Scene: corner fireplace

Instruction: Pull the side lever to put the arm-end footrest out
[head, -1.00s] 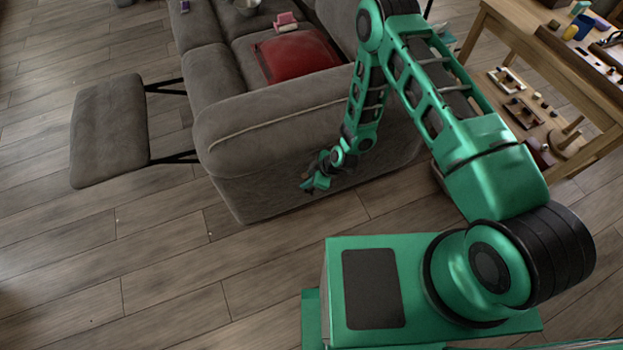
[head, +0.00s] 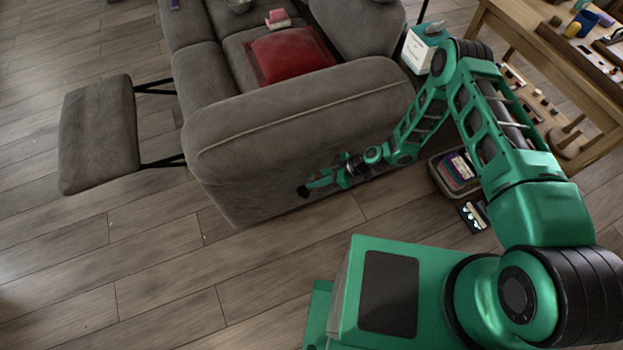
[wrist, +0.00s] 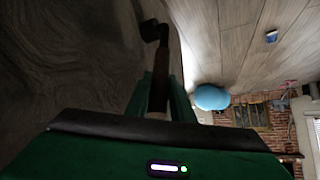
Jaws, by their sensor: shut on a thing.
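The grey sofa (head: 300,125) stands with its near arm end facing me. Its padded footrest (head: 98,135) is out at the left on two dark metal struts. My gripper (head: 322,184) is low beside the outer face of the near arm. It is shut on the side lever, whose dark end (head: 303,191) sticks out past the fingers. In the wrist view the lever (wrist: 162,55) has a dark bent end and a brownish shaft running down between the gripper fingers (wrist: 160,95). The lever's pivot is hidden.
A wooden table (head: 560,75) with small items stands at the right. A grey bin (head: 455,172) and a small dark box (head: 473,216) sit on the floor near my arm. A red cushion (head: 290,55) lies on the seat. The floor left of my base is clear.

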